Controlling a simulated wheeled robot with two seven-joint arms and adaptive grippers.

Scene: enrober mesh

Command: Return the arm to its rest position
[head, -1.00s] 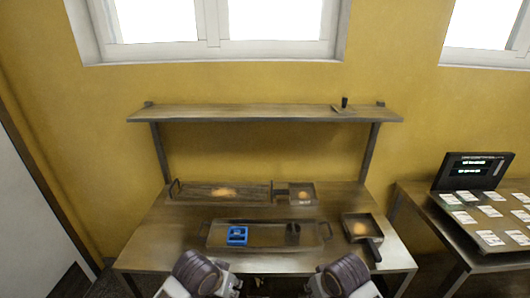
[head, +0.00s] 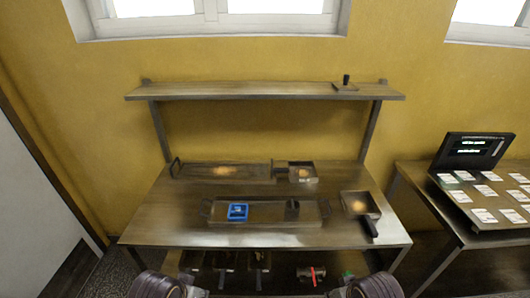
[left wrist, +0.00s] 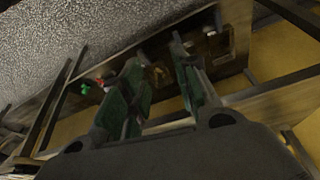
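My left gripper (left wrist: 152,65) shows in the left wrist view with its two green-padded fingers apart and nothing between them. It is tilted, with the grey floor and the dark workbench frame beyond it. In the head view only parts of my two arms show at the bottom edge, one at the left and one at the right. Both are in front of the workbench (head: 160,236), clear of its top. My right gripper is not visible.
A lower shelf holds several items. A side table (head: 465,232) stands right.

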